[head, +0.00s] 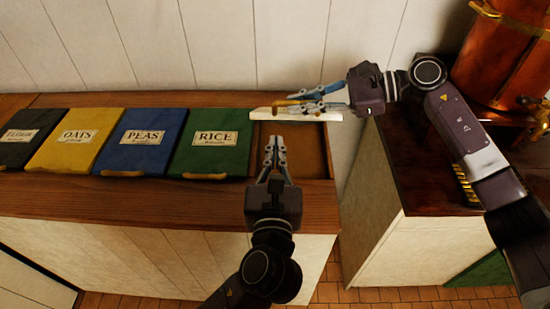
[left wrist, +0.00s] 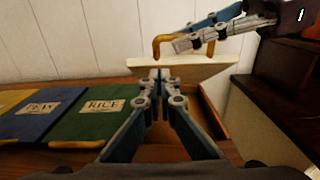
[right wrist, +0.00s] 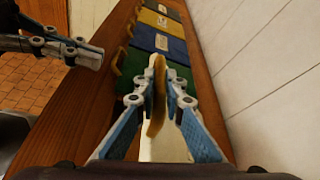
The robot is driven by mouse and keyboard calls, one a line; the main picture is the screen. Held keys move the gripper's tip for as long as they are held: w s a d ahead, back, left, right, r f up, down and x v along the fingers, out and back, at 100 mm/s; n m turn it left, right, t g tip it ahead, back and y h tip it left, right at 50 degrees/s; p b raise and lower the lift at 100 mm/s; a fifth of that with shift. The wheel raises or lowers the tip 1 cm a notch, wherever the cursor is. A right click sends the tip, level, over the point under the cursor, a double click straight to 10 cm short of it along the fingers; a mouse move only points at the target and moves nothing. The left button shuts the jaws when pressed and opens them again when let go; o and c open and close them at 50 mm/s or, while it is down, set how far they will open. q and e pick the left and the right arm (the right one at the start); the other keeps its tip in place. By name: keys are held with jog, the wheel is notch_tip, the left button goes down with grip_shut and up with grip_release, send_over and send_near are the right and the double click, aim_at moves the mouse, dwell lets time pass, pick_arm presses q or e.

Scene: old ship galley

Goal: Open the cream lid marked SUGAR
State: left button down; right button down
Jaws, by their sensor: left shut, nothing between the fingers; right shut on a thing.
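The cream lid (head: 310,116) stands tilted up at the back of its bin, nearly edge-on in the head view; its SUGAR label is not visible. In the left wrist view the pale lid (left wrist: 198,70) rises above an open compartment (left wrist: 208,118). My right gripper (head: 292,104) is shut on the lid's wooden handle (right wrist: 157,90), which lies between its fingers in the right wrist view. My left gripper (head: 275,140) is shut and empty over the open compartment (head: 312,150), in front of the lid. Whether its tips touch the lid I cannot tell.
Closed lids sit in a row to the left: green RICE (head: 212,155), blue PEAS (head: 140,150), yellow OATS (head: 75,150) and dark FLOUR (head: 22,145). A white plank wall stands behind. A copper vessel (head: 505,50) stands on the dark counter at right.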

aim_at(277, 102)
pick_arm(q)
jog(key=shift+w+r, duration=0.45)
jog(key=shift+w, duration=0.65)
jog(key=shift+w+r, duration=0.4)
jog(key=shift+w, duration=0.7)
jog(key=shift+w+r, duration=0.45)
jog(key=shift+w, duration=0.65)
jog(key=shift+w+a+r, duration=0.1)
jog(key=shift+w+r, duration=0.5)
jog(key=shift+r, duration=0.3)
pick_arm(e)
jog(key=shift+s+a+f, duration=0.1)
jog(key=shift+s+a, duration=0.05)
jog(key=c, duration=2.5)
grip_release()
jog(key=o, duration=0.5)
jog(key=shift+s, duration=0.1)
